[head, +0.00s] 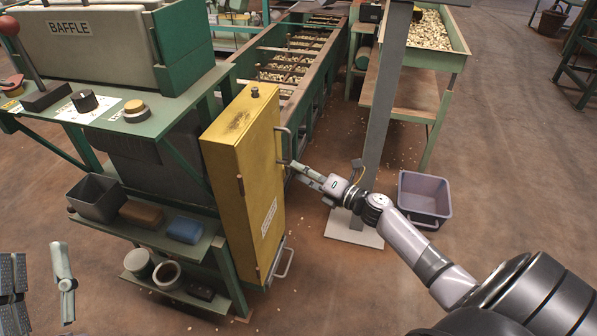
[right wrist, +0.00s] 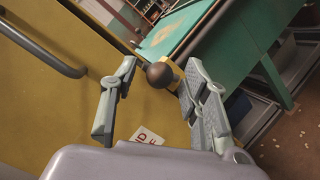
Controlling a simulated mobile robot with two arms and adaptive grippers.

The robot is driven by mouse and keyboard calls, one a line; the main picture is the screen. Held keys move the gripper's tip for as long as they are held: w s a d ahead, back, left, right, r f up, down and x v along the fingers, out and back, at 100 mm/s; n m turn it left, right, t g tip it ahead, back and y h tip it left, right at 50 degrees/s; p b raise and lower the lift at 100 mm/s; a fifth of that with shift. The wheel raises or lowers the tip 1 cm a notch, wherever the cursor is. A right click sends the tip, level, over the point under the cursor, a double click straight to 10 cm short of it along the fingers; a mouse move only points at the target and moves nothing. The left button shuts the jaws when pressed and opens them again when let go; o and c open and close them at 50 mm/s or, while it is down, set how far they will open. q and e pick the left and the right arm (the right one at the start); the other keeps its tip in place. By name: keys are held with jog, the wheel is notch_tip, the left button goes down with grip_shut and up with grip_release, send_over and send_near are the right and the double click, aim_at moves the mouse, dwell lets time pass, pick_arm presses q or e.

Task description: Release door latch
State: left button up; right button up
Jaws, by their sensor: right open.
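A yellow door panel (head: 235,150) stands upright at the right end of the green machine, with a metal handle (head: 284,146) high on its edge and another low down. In the right wrist view, a dark round knob (right wrist: 159,75) stands out by the yellow panel (right wrist: 75,110). My right gripper (head: 290,170) is open beside the door's right side. In the right wrist view its fingers (right wrist: 158,95) are on either side of the knob, with no clear contact. My left gripper (head: 38,285) is low at the left, its fingers apart and empty.
The machine's lower shelves hold a grey bin (head: 95,198), a blue block (head: 185,229) and several small items. A grey post (head: 385,90) stands just beyond my right gripper. A lilac tub (head: 424,198) sits on the floor, with nuts scattered about.

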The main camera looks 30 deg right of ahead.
jog(key=shift+x, duration=0.85)
jog(key=shift+c, duration=0.2)
jog(key=shift+s, duration=0.1)
grip_shut()
